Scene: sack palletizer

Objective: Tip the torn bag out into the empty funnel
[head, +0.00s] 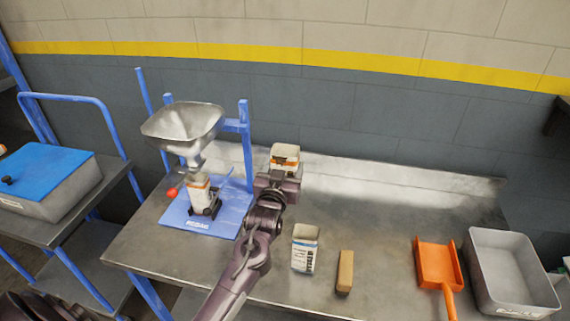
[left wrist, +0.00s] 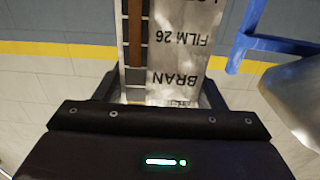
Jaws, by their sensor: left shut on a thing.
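My left gripper (head: 278,180) is shut on a small bag (head: 285,155) with a white and orange-brown top, held up above the table to the right of the funnel. In the left wrist view the bag (left wrist: 180,50) fills the space between the jaws; its silvery side reads "BRAN" and "FILM 26", upside down, beside a brown strip. I cannot make out a tear. The metal funnel (head: 184,122) stands on a blue frame, its visible inside bare grey; its edge shows in the left wrist view (left wrist: 297,95). The bag is apart from it. My right gripper is out of view.
Another bag (head: 200,188) stands under the funnel spout on the blue base (head: 180,216). On the table are a white bag (head: 304,250), a brown block (head: 345,271), an orange scoop (head: 437,263) and a grey bin (head: 510,268). A blue post (head: 246,145) stands between held bag and funnel.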

